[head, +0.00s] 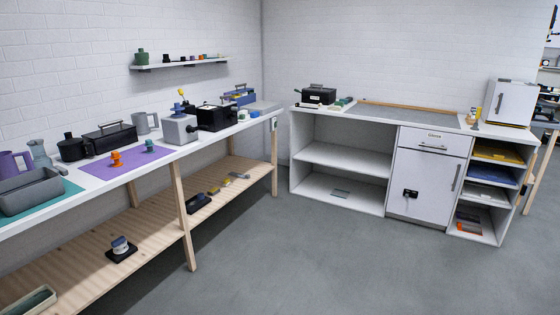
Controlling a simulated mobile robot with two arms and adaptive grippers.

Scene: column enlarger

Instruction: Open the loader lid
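I cannot tell for sure which item is the loader. Candidates with a lid or top handle are a long black box with a handle (110,138) at the back of the left bench, a black box with a handle (318,95) on the far cabinet, and a blue box with a handle (240,96) at the bench's far end. All three look shut. A black machine (215,119) and a grey machine with a blue knob (180,130) stand between them on the bench. Neither of my grippers is in view.
The long left bench (60,214) also bears a purple mat (110,169), a grey tray (30,191) and mugs. A wall shelf (185,66) hangs above. The white cabinet (430,165) stands at the back right. The grey floor (310,260) between is clear.

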